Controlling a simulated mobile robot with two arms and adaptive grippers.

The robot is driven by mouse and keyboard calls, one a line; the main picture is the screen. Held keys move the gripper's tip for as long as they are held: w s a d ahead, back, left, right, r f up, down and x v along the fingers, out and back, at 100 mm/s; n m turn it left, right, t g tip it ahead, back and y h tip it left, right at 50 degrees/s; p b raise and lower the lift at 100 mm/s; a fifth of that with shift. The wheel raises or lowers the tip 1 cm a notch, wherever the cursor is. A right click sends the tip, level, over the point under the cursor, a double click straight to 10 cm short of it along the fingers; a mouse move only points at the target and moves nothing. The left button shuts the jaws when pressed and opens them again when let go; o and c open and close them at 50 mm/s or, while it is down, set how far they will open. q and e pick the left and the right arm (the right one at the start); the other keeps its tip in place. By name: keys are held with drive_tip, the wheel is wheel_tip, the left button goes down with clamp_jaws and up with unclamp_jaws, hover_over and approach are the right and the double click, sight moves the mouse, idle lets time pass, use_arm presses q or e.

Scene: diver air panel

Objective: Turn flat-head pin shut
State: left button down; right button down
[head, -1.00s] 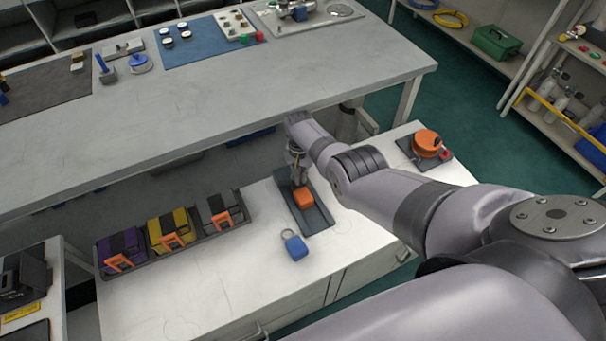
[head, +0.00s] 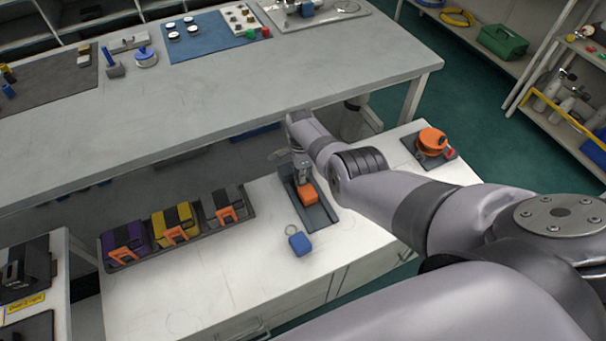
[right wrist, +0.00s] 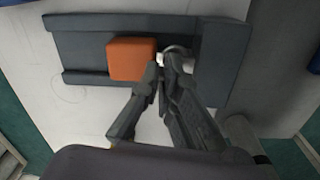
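An orange block (head: 307,194) sits on a dark grey tray (head: 319,216) on the white lower cabinet top. It also shows in the right wrist view (right wrist: 130,59). A curved metal piece, like a ring or shackle (right wrist: 177,48), is beside the block, partly hidden by my fingers. I cannot make out a flat-head pin clearly. My right gripper (right wrist: 163,75) is at the block's edge by this metal piece, its fingertips close together. Whether they clamp something is unclear. In the head view the right gripper (head: 302,176) stands over the tray. My left gripper is not in view.
A blue padlock-like piece with a ring (head: 300,243) lies in front of the tray. A holder with purple, yellow and grey boxes (head: 174,223) is to the left. An orange round device (head: 432,141) is to the right. The long grey bench (head: 230,95) stands behind.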

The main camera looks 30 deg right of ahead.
drive_tip(key=m, duration=0.1)
drive_tip(key=w+r+m, duration=0.1)
drive_tip(key=m, duration=0.1)
drive_tip(key=w+m, duration=0.1)
drive_tip(key=shift+w+d+r+m+t, duration=0.1)
drive_tip(key=shift+d+r+m+t, duration=0.15)
drive_tip(key=shift+r+m+t, duration=0.05)
drive_tip(key=m, duration=0.3)
drive_tip(key=shift+d+m, duration=0.1)
drive_tip(key=shift+m, duration=0.3)
drive_tip(key=m+b, duration=0.1)
drive_tip(key=m, duration=0.2)
drive_tip(key=shift+w+d+m, duration=0.1)
drive_tip(key=shift+m, duration=2)
drive_tip(key=c, duration=2.4)
unclamp_jaws()
drive_tip(key=c, duration=1.9)
unclamp_jaws()
drive_tip(key=shift+s+d, duration=0.2)
drive_tip(key=shift+c, duration=0.2)
drive_tip(key=o, duration=0.8)
drive_tip(key=shift+s+a+f, duration=0.1)
drive_tip(key=shift+s+f, duration=0.1)
drive_tip(key=shift+f, duration=0.05)
drive_tip(key=shift+a, duration=0.2)
